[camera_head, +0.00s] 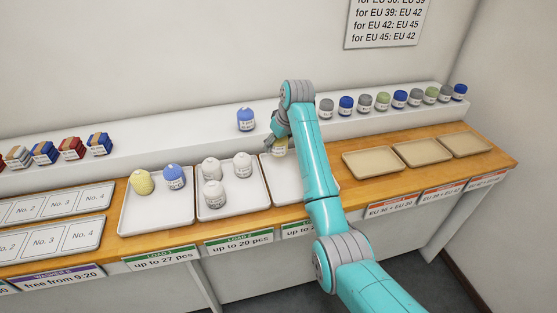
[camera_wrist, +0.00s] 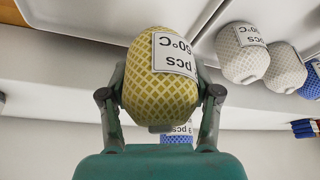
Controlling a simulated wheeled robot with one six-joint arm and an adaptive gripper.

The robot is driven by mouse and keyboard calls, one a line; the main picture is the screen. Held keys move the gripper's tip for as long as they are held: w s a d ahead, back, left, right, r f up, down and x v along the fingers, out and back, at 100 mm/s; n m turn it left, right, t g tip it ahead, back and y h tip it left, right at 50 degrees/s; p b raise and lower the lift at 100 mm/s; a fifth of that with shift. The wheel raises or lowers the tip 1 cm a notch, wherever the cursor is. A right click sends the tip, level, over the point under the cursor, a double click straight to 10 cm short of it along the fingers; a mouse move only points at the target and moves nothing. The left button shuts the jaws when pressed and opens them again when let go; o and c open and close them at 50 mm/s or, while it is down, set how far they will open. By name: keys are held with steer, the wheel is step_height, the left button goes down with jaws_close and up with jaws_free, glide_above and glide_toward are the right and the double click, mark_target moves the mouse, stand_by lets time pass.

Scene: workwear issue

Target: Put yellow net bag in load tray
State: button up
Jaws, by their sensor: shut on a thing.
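My gripper (camera_wrist: 160,95) is shut on a yellow net bag (camera_wrist: 158,100) with a white label. My arm hides much of that tray. I cannot tell whether the bag touches it. The left load tray (camera_head: 155,217) holds another yellow bag (camera_head: 143,182) and a blue bag (camera_head: 174,177). The middle load tray (camera_head: 235,205) holds three white bags (camera_head: 212,168).
A blue bag (camera_head: 246,119) stands on the white ledge behind the trays. A row of grey, blue and green bags (camera_head: 382,101) stands further right on it. Three empty beige trays (camera_head: 372,164) lie at the right.

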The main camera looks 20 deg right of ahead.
mark_target(284, 142)
steer(key=shift+a+f, duration=0.1)
steer(key=shift+f, duration=2.95)
steer(key=o, duration=1.2)
steer(key=shift+f, duration=0.15)
steer(key=shift+c, duration=0.2)
steer(key=v, duration=1.1)
steer(key=shift+s+r, duration=0.15)
steer(key=shift+r, duration=0.5)
steer(key=shift+s, duration=0.1)
